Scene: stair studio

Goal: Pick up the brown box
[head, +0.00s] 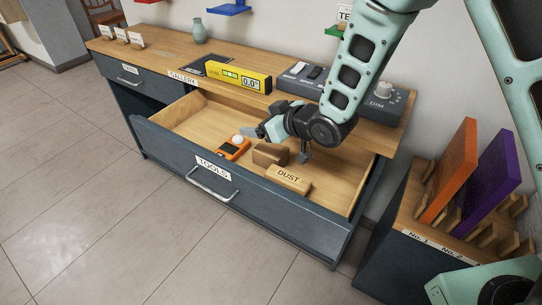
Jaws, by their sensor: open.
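A brown box (269,153) lies in the open drawer labelled TOOLS, near the drawer's middle. My gripper (279,146) is over the drawer, close above and beside the box, with its jaws open and nothing seen between them. My wrist covers part of the drawer behind the box. I cannot tell whether a finger touches the box.
An orange device (233,150) lies left of the box, and a wooden block marked DUST (289,179) lies in front right. The drawer front (240,205) is a raised edge. A yellow level (239,78) and a grey control panel stand on the countertop (150,42) behind.

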